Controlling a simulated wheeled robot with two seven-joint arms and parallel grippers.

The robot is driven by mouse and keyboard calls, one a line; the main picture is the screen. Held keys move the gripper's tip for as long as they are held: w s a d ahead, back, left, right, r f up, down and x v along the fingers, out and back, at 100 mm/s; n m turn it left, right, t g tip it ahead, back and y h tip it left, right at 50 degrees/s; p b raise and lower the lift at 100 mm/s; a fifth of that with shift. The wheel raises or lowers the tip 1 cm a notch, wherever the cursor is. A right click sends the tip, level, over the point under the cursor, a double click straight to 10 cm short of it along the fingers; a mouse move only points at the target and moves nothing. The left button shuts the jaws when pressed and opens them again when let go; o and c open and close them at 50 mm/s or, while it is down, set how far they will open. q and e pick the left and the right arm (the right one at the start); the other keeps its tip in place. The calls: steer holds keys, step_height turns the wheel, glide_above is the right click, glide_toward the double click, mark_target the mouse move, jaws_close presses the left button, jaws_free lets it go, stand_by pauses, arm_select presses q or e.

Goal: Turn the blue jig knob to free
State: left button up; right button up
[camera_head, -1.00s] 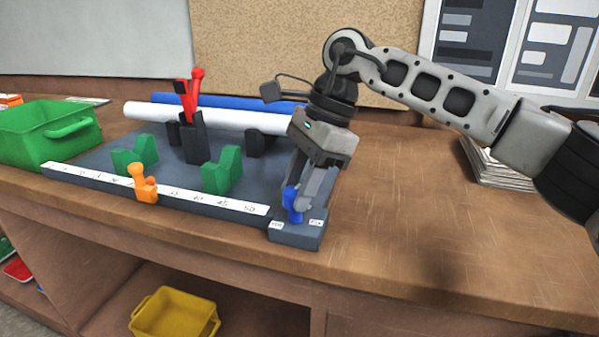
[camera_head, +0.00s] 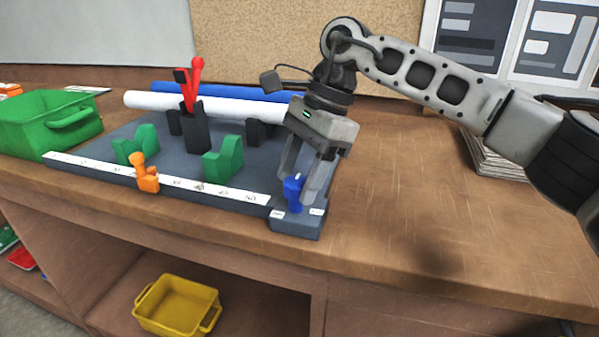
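The blue jig knob (camera_head: 293,192) stands on a dark block (camera_head: 296,224) at the right front corner of the grey jig board (camera_head: 180,168). The block has two small white labels, left and right of the knob, too small to read. My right gripper (camera_head: 298,188) points down over the knob. Its fingers are apart, one on each side of the knob's upper part, with a visible gap between them. I cannot tell whether either finger touches it. My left gripper is not in view.
The board carries green blocks (camera_head: 223,160), an orange slider (camera_head: 145,173) on a white scale, and a red-handled black clamp (camera_head: 195,122). White and blue rolls (camera_head: 215,114) lie behind. A green bin (camera_head: 48,122) stands left. The table at right is mostly clear.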

arm_select(q)
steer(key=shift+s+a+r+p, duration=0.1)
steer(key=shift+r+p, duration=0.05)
steer(key=shift+p, duration=0.5)
arm_select(e)
steer(key=v, duration=1.6)
steer(key=shift+s, duration=0.1)
